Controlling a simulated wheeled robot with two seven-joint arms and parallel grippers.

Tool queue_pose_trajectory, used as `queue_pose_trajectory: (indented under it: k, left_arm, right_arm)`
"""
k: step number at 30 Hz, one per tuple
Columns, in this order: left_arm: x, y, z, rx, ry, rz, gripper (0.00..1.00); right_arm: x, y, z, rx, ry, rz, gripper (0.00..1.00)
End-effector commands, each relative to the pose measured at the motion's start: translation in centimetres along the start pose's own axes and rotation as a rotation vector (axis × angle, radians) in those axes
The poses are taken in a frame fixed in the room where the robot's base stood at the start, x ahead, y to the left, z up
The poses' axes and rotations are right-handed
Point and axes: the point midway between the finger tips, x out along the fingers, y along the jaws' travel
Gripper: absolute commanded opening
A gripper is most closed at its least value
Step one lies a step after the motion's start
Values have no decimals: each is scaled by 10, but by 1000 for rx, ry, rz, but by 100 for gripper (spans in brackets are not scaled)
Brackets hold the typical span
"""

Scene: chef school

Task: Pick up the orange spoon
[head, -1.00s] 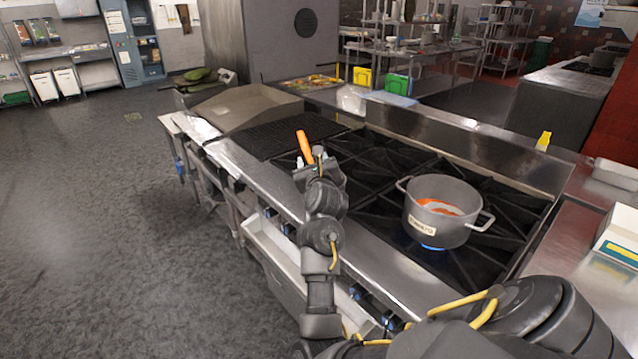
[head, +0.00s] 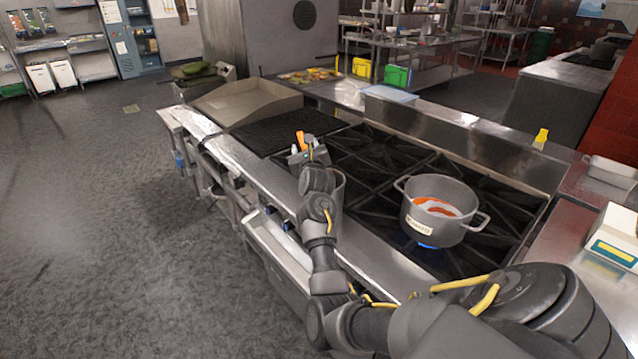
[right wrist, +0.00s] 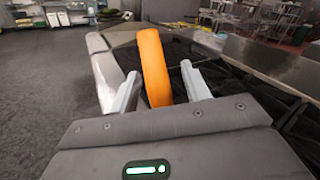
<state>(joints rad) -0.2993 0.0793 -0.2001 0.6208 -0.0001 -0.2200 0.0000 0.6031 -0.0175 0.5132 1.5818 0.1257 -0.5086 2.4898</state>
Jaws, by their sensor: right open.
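The orange spoon (head: 300,139) shows as a short upright orange piece just beyond my right gripper in the head view; its lower part is hidden. In the right wrist view its orange handle (right wrist: 152,62) stands between the two pale fingers, leaning slightly left at the top. My right gripper (head: 307,153) is open, with a finger on each side of the handle. In the right wrist view a gap shows between the handle and the right finger, and a smaller one at the left finger. My left gripper is out of view.
A grey pot (head: 436,212) with orange-red content stands on the black stove grates at right, a blue flame beneath it. A rounded grey object (head: 339,187) is partly hidden behind my right arm. A ribbed grill (head: 290,131) lies beyond. Open floor is at left.

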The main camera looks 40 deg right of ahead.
Motion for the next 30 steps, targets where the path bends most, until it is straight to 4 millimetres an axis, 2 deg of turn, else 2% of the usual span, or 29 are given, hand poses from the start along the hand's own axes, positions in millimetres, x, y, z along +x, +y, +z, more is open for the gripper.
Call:
queue_pose_trajectory:
  k: [4,15,23,26,30]
  left_arm:
    - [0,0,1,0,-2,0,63]
    - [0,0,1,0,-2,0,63]
    - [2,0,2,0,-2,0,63]
    - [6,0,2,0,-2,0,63]
    - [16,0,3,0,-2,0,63]
  right_arm:
    - [0,0,0,0,0,0,47]
    - [0,0,0,0,0,0,0]
    - [0,-1,3,0,-2,-1,0]
    - [0,-4,12,1,-3,-3,0]
    - [0,-12,38,3,-6,-4,0]
